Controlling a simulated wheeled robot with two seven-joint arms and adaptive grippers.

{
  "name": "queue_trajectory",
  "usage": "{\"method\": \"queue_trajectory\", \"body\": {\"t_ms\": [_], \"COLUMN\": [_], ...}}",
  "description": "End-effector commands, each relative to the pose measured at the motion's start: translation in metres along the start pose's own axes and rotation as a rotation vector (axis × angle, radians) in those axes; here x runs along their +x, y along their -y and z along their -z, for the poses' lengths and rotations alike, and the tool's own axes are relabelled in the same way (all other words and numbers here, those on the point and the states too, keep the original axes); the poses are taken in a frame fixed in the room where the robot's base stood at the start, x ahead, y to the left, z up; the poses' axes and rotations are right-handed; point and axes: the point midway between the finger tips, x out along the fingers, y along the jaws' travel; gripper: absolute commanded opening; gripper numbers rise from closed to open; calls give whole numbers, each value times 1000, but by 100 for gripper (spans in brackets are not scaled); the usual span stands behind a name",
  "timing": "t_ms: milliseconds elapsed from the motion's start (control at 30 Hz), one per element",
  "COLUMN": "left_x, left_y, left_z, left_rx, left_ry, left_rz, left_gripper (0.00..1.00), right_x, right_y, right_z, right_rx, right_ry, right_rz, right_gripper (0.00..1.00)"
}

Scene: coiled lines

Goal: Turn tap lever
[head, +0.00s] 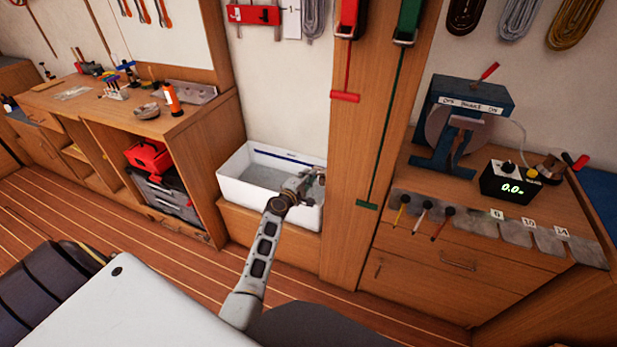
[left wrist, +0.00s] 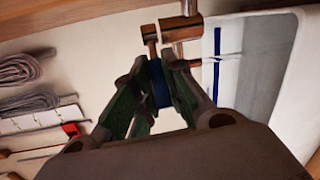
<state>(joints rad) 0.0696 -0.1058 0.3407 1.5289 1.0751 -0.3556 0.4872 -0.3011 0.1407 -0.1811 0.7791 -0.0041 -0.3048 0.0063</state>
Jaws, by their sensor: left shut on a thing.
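The white basin (head: 238,196) stands on a low wooden base between the workbench and the wooden post. A blue line runs along its back inner wall. My left gripper (head: 310,180) reaches over the basin's right end and hides most of the tap in the head view. In the left wrist view the copper-coloured metal tap (left wrist: 180,30) shows at the top, beside the basin (left wrist: 306,75). The fingers of my left gripper (left wrist: 158,88) are shut on the blue tap lever (left wrist: 159,82), one on each side. My right gripper is not in view.
The wooden post (head: 335,200) with red and green straps rises close to the right of my gripper. A workbench (head: 190,125) with tools stands left. A bench with a blue machine (head: 465,100) and a digital display (head: 510,187) stands right. Coiled lines (left wrist: 30,70) hang on the wall.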

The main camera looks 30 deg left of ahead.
Motion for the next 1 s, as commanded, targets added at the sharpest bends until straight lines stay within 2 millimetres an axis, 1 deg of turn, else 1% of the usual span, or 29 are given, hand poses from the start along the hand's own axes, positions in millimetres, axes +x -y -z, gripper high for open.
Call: {"method": "queue_trajectory", "body": {"t_ms": [67,100,233,667,1000], "left_x": [0,0,0,0,0], "left_y": [2,2,2,0,2], "left_z": [0,0,0,0,1], "left_rx": [0,0,0,1,12], "left_ry": [1,1,1,6,78], "left_rz": [4,4,3,1,11], "left_gripper": [0,18,35,35,35], "right_x": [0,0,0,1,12], "right_y": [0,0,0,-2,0], "right_z": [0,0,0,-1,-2], "right_rx": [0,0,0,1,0], "right_ry": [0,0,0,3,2], "right_rz": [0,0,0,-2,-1], "right_gripper": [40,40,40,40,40]}}
